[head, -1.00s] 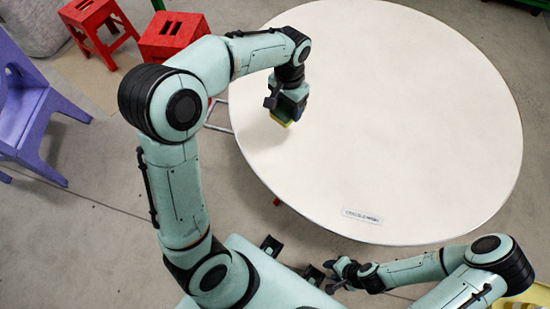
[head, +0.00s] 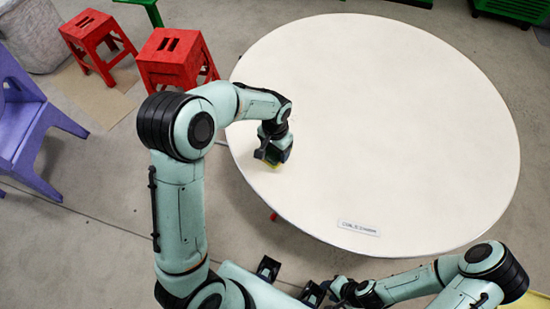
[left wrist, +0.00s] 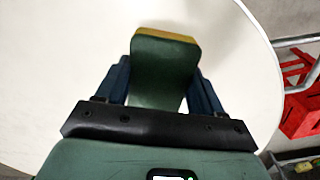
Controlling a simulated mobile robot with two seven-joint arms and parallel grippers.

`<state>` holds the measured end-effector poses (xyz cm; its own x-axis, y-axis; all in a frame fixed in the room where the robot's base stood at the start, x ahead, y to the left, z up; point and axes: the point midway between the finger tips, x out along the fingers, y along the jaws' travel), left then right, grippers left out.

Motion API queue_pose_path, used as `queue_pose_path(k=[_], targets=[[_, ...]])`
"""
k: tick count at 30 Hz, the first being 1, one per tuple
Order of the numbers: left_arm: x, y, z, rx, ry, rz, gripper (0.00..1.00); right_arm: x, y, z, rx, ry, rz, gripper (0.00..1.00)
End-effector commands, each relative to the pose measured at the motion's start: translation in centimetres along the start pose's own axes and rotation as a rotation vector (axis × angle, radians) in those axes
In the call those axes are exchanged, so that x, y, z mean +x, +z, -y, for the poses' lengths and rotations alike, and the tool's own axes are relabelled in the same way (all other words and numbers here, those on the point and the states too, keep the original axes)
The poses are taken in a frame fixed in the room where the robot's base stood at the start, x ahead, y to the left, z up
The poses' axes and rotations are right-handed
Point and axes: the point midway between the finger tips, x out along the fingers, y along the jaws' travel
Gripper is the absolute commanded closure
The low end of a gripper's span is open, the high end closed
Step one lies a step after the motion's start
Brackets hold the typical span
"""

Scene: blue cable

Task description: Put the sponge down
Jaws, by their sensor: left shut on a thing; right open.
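The sponge (left wrist: 165,70) is green with a yellow layer at its far end in the left wrist view. It sits between the two blue fingers of my left gripper (left wrist: 160,85), which is shut on it. In the head view my left gripper (head: 271,156) is low over the left part of the round white table (head: 400,120), and only a yellow-green bit of the sponge (head: 272,165) shows below it. I cannot tell whether the sponge touches the table. My right gripper (head: 335,290) is open and empty near the bottom, off the table's front edge.
A small white label (head: 358,228) lies near the table's front edge. The rest of the tabletop is clear. Red stools (head: 175,60) and a purple chair (head: 28,135) stand on the floor to the left.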

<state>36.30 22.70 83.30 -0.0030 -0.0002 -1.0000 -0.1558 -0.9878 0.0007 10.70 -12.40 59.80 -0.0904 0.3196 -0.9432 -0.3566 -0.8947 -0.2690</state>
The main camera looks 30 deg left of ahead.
Motion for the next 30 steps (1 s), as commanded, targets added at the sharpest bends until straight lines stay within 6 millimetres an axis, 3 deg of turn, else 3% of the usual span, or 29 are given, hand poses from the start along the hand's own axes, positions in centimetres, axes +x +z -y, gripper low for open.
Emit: queue_pose_path(k=[7, 14, 26, 27, 28, 30], targets=[[2.0, 0.0, 0.0, -0.001, 0.000, 0.003, 0.57, 0.1, 0.0, -0.1, 0.000, 0.000, 0.001, 0.57], [5.3, 0.1, 0.0, 0.000, -0.001, 0.003, 0.57, 0.4, 0.1, -0.2, 0.001, 0.001, 0.002, 0.57], [5.8, 0.0, 0.0, 0.000, -0.001, 0.000, 0.57, 0.7, 0.2, -0.3, 0.001, 0.001, 0.003, 0.57], [5.7, 0.0, 0.0, 0.000, -0.001, 0.000, 0.20, 0.6, 0.2, -0.3, 0.001, 0.001, 0.003, 0.57], [5.7, 0.0, 0.0, 0.000, -0.001, 0.000, 0.10, 0.6, 0.1, -0.3, 0.001, 0.001, 0.003, 0.57], [5.7, 0.0, 0.0, 0.000, 0.000, 0.000, 0.07, 0.6, 0.1, -0.3, 0.001, 0.001, 0.003, 0.57]])
